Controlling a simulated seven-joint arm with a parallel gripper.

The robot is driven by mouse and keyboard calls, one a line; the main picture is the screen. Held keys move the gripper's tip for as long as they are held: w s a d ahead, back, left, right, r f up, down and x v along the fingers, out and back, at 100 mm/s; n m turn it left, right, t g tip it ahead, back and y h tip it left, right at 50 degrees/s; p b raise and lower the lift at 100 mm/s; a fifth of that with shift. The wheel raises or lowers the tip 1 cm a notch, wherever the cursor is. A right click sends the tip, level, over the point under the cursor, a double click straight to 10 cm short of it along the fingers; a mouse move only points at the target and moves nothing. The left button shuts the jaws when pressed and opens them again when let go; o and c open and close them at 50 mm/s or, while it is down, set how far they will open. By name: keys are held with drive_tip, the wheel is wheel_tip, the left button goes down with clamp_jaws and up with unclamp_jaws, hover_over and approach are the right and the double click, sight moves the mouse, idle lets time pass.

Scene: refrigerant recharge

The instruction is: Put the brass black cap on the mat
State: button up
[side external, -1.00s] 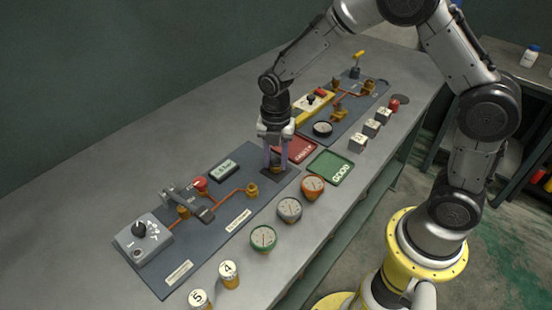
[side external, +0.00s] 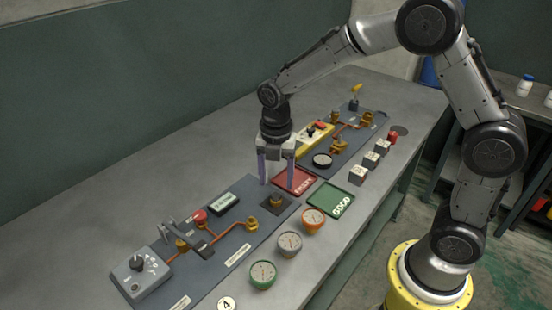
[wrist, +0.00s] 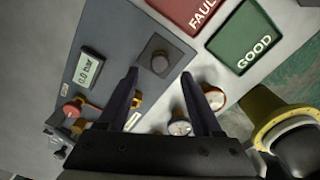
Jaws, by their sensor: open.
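The red FAULT tray (side external: 294,180) and green GOOD tray (side external: 331,200) lie just beyond the mat. Orange (side external: 313,220), grey (side external: 290,243) and green (side external: 262,274) gauges stand along the front. A brass fitting (side external: 251,223) stands left of the mat.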

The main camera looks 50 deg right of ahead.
sight(276, 195)
wheel_tip(276, 195, up, 7)
drive_tip(key=s+d+r+m+t, duration=0.25)
drive_tip(key=s+r+m, duration=0.45)
drive_tip(key=s+m, duration=0.35)
drive_tip(key=s+d+m+t, duration=0.1)
drive_tip(key=s+m+t, duration=0.2)
drive_tip(key=s+m, duration=0.8)
drive_tip(key=shift+s+m, duration=0.3)
drive_tip(key=shift+m, duration=0.85)
